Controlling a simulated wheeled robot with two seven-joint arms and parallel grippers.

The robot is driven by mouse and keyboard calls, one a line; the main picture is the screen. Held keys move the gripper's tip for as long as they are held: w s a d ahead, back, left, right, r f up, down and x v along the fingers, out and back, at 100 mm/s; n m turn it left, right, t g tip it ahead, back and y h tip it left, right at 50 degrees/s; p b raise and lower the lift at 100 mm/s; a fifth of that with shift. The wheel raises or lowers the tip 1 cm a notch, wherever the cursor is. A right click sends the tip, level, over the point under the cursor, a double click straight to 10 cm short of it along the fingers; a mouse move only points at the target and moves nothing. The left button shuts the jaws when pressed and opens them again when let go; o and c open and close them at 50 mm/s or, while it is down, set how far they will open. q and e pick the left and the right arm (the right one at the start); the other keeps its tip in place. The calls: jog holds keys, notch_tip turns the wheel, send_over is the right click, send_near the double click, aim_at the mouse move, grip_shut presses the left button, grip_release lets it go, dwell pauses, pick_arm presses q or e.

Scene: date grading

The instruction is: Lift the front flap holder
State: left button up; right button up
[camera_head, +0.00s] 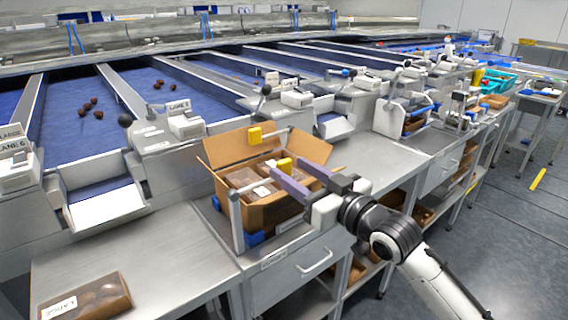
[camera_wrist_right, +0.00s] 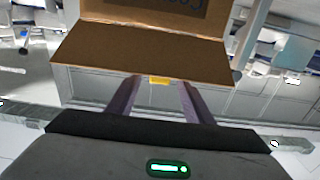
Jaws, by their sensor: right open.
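A yellow flap holder (camera_head: 285,164), which I take as the front one, is at the front side of the open cardboard box (camera_head: 225,184). My right gripper (camera_head: 284,166) reaches in from the right, with its two purple-grey fingers open. In the head view the holder shows at the fingertips. In the right wrist view the yellow holder (camera_wrist_right: 159,80) lies between the fingertips, with a gap on each side; I cannot tell whether they touch it. A second yellow holder (camera_head: 254,135) stands at the back left of the box. My left gripper is out of view.
The box holds packs of dates (camera_head: 246,178) and stands in a metal-posted frame on a steel bench (camera_head: 130,262). A labelled pack (camera_head: 85,298) lies at the bench's front left. Bare bench lies left and right of the box.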

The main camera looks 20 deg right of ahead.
aim_at(286, 167)
jog(key=shift+x, duration=1.9)
grip_shut()
